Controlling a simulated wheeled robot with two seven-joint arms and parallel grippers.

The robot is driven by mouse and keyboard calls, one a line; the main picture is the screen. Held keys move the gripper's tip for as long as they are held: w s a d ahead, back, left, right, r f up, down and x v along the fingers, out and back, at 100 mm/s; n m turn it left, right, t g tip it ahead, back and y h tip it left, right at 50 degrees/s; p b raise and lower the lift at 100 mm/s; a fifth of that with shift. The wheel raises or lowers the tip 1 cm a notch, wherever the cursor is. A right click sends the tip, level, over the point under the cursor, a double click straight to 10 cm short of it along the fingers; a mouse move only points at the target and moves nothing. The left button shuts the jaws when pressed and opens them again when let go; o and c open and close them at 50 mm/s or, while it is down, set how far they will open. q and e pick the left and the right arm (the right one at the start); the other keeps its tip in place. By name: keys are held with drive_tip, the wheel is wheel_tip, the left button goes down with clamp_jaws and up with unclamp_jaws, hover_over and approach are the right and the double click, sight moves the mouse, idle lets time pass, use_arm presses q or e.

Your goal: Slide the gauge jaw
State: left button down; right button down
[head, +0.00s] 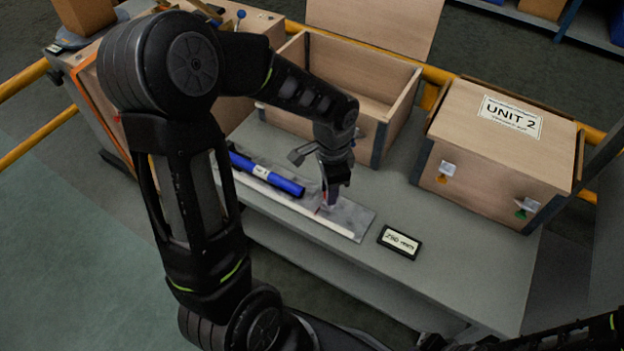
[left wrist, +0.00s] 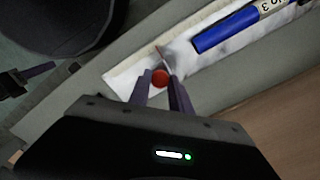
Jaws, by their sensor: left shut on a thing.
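My left gripper (head: 329,203) reaches down over a flat grey gauge plate (head: 352,215) on the bench. In the left wrist view the two fingers of my left gripper (left wrist: 161,84) are closed around a small red knob (left wrist: 160,77), which I take to be on the gauge jaw. The jaw itself is mostly hidden by the fingers. A blue cylinder (head: 286,186) with a white label lies along the plate, to the left of the gripper and apart from it. It also shows in the left wrist view (left wrist: 226,30). A pale strip (head: 300,210) runs along the plate's front edge.
A small black display reading about 250 mm (head: 399,242) lies right of the plate. An open wooden crate (head: 400,105) stands behind, and a closed wooden box marked UNIT 2 (head: 500,150) stands at the right. The grey bench top (head: 455,245) is clear near its front right.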

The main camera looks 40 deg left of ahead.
use_arm(q)
drive_tip(key=d, duration=0.5)
drive_tip(key=shift+w+d, duration=0.25)
drive_tip(key=shift+w, duration=0.1)
drive_tip(key=c, duration=1.2)
unclamp_jaws()
drive_tip(key=shift+o, duration=0.2)
wheel_tip(320, 180, up, 8)
drive_tip(key=p, duration=0.2)
drive_tip(key=shift+s+f, duration=0.1)
